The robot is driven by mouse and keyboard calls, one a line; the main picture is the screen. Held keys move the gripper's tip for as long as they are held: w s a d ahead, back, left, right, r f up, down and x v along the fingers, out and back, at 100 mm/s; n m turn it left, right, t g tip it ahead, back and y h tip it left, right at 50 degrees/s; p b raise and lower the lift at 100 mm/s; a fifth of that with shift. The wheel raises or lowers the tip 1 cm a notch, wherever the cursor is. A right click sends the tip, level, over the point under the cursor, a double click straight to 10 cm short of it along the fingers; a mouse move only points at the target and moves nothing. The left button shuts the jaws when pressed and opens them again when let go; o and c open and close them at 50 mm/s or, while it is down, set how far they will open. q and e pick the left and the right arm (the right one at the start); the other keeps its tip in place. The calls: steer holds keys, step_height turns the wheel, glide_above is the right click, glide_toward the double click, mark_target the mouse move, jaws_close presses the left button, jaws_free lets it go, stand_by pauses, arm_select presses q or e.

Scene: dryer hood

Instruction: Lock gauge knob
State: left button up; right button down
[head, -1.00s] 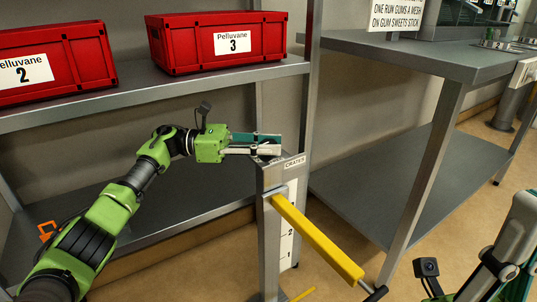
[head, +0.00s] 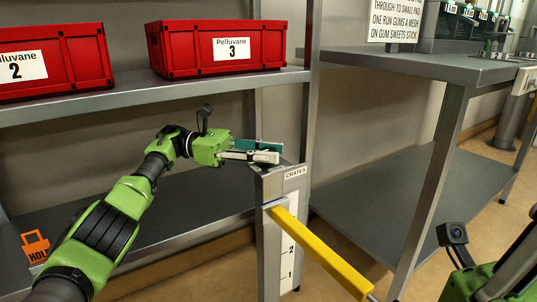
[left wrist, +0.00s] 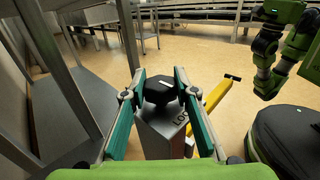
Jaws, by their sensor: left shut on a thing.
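The gauge is a grey metal post (head: 270,220) with a CRATES label, a white number scale and a yellow bar (head: 322,255) sticking out from it. Its knob is dark and sits on top of the post; it shows best in the left wrist view (left wrist: 161,89). My left gripper (head: 272,152) is at the post top, its two teal-lined fingers shut on the knob from both sides. In the head view the near finger mostly hides the knob. My right gripper (head: 510,265) is cut off at the lower right edge, and its jaw state is unclear.
Shelving behind holds red Pelluvane crates 2 (head: 60,60) and 3 (head: 185,47). An orange HOLD tag (head: 36,245) is at lower left. A grey table (head: 400,62) stands right of the post. Floor shows between them.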

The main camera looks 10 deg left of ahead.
arm_select(q)
steer(key=shift+w+r, duration=0.1)
steer(key=shift+r, duration=0.1)
steer(key=o, duration=1.1)
steer(key=shift+f, duration=0.1)
steer(key=shift+f, duration=0.1)
